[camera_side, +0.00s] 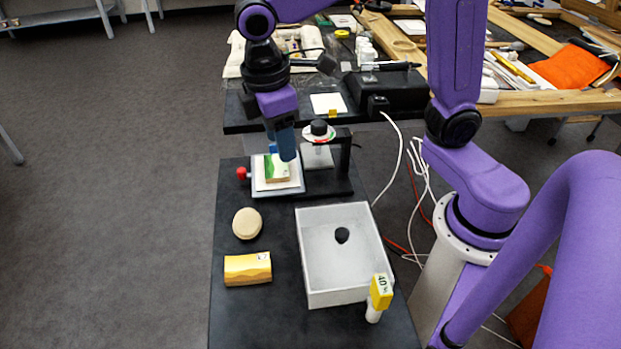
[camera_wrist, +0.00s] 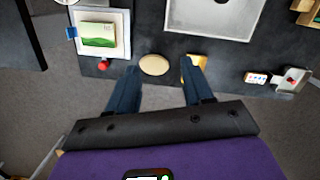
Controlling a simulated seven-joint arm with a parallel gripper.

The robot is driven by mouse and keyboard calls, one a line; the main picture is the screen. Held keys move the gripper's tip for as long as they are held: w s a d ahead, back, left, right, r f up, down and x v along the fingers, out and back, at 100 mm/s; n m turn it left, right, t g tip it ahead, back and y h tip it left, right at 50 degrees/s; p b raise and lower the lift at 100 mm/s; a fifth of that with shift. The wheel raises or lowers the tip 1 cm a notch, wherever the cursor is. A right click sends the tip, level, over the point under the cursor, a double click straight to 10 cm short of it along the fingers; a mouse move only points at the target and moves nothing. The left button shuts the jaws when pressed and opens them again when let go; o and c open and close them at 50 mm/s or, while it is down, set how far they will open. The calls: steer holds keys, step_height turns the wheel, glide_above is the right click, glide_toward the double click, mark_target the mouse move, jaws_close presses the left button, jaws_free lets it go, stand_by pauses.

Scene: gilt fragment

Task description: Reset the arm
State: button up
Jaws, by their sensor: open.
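My gripper (camera_side: 284,148) hangs from the purple arm near the far end of the black table, around the white plate in the side picture; its height above it is hard to judge. In the wrist view my gripper (camera_wrist: 158,76) has its two dark blue fingers spread wide, with nothing held between them. A gold block (camera_side: 248,269) lies at the near left of the table; part of it shows by the right finger in the wrist view (camera_wrist: 198,61). A beige round pad (camera_side: 246,223) lies behind it and appears beyond the fingertips in the wrist view (camera_wrist: 155,65).
A white plate (camera_side: 260,186) with a green-and-white block (camera_side: 277,170) sits beside a red knob (camera_side: 242,173). A black stand (camera_side: 343,165) is right of it.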

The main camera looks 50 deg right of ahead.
steer(key=s+d+f+y, duration=0.1)
steer(key=s+d, duration=0.3)
steer(key=s, duration=0.4)
steer(key=s+d+f, duration=0.3)
steer(key=s+d, duration=0.2)
steer(key=s, duration=0.4)
steer(key=shift+d+y, duration=0.3)
steer(key=shift+y, duration=0.1)
